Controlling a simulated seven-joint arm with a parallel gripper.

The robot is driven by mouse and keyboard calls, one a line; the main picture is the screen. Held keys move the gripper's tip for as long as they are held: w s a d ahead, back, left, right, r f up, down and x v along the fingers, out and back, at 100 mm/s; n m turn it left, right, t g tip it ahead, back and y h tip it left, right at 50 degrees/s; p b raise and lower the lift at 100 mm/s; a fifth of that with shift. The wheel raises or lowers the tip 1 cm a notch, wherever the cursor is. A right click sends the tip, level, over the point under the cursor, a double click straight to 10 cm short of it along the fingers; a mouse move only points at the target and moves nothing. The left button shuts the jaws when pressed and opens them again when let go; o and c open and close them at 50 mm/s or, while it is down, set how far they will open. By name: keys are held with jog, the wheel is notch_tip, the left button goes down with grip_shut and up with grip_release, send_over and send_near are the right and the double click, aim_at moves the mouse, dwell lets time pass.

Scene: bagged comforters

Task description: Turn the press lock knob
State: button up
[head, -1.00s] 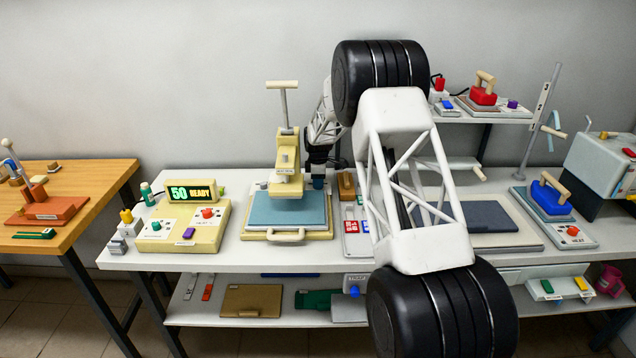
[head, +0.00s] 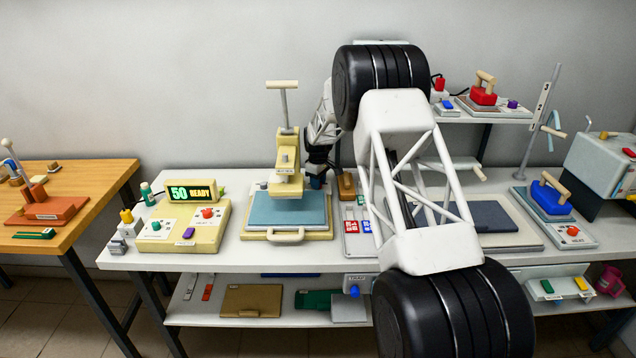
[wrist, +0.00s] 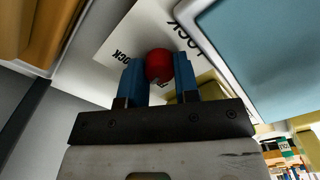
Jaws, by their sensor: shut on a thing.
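In the wrist view, the red round lock knob (wrist: 159,62) sits between the two blue fingers of my gripper (wrist: 160,78), which is shut on it. A white plate (wrist: 122,38) with black LOCK lettering lies behind the knob. In the head view, my gripper (head: 317,181) is at the right side of the cream press (head: 287,165), low near the table. The knob itself is hidden there. The press has a tall T-shaped handle (head: 283,85) standing upright and a blue pad (head: 285,209) on its base.
A control box (head: 183,222) with a green "50 READY" display stands left of the press. A wooden-topped block (head: 346,186) and a panel with red and blue switches (head: 357,227) stand close to the right of my gripper. My arm hides part of the table there.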

jog(key=m, duration=0.5)
jog(key=shift+m, duration=0.3)
jog(key=m, duration=0.5)
jog(key=shift+m, duration=0.4)
jog(key=o, duration=0.9)
jog(key=shift+o, duration=0.2)
jog(key=shift+r, duration=0.1)
jog(key=shift+r, duration=3.8)
